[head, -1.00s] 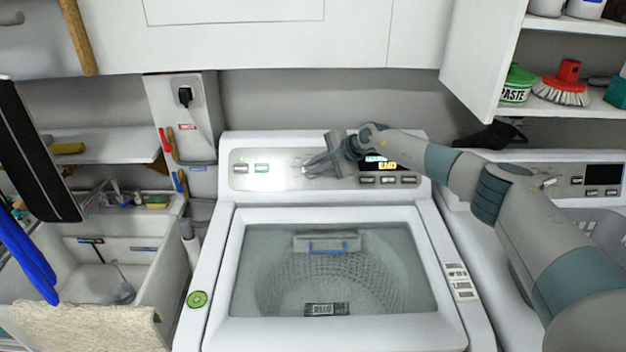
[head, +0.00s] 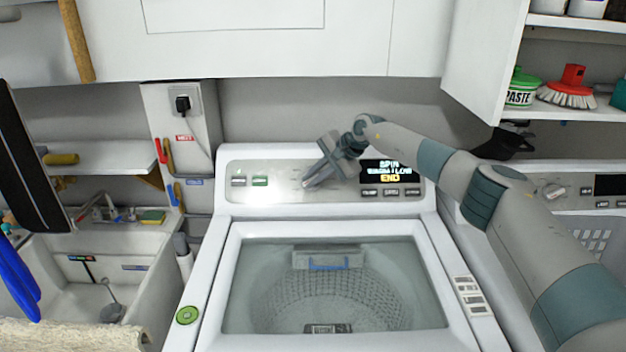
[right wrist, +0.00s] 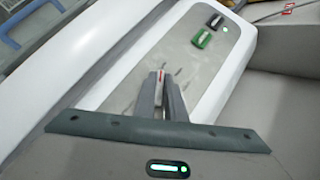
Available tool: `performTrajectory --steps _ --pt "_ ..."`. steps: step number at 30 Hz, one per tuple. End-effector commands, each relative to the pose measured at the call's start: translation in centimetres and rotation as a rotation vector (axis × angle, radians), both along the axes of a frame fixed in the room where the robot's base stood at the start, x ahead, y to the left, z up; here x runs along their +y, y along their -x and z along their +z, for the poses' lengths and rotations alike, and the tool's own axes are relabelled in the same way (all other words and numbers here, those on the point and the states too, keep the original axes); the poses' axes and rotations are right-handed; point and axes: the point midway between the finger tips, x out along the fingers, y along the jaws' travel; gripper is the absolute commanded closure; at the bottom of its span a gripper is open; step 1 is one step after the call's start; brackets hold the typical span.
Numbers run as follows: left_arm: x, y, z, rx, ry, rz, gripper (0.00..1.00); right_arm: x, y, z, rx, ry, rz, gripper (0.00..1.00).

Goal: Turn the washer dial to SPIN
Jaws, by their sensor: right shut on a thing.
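The washer (head: 205,285) stands in front of me, with a grey control panel (head: 270,193) along its back. My right gripper (head: 309,183) reaches in from the right to the panel, its fingers slanting down to the left. In the right wrist view its fingertips (right wrist: 161,78) are shut on the dial, of which only a small light piece with a red mark (right wrist: 161,76) shows between them. The rest of the dial is hidden by the fingers. The display (head: 391,171) reads SPIN at the top and END at the bottom; the middle line is hard to read. My left gripper is not in view.
A second machine (head: 560,205) stands right, a sink (head: 70,270) left. An open cabinet door (head: 485,60) hangs above right.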

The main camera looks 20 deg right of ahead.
Motion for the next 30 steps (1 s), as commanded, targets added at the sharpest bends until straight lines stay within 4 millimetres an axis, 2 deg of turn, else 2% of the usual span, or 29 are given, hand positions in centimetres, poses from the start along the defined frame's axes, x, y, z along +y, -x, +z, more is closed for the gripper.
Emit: performTrajectory --steps 1,2,3,4,17,26,28,30 --pt "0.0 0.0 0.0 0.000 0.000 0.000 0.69 0.2 0.2 -0.3 0.006 0.001 0.006 1.00" --pt "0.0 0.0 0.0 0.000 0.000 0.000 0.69 0.2 0.2 -0.3 0.006 0.001 0.006 0.85" --pt "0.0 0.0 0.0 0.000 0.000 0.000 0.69 0.3 0.2 -0.3 0.006 0.001 0.006 0.76" --pt "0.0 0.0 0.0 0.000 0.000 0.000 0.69 0.2 0.2 -0.3 0.006 0.001 0.006 0.71" --pt "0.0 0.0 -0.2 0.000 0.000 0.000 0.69 -0.1 0.2 0.1 0.001 0.000 0.001 0.71" --pt "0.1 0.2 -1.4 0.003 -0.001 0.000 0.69 -1.6 1.6 2.4 -0.001 0.000 0.002 0.71" --pt "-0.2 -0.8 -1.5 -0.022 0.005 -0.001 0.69 -2.0 2.1 3.2 -0.001 -0.001 0.001 0.71" --pt "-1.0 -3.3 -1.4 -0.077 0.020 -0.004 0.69 -2.6 2.6 4.0 -0.002 -0.001 0.000 0.71"
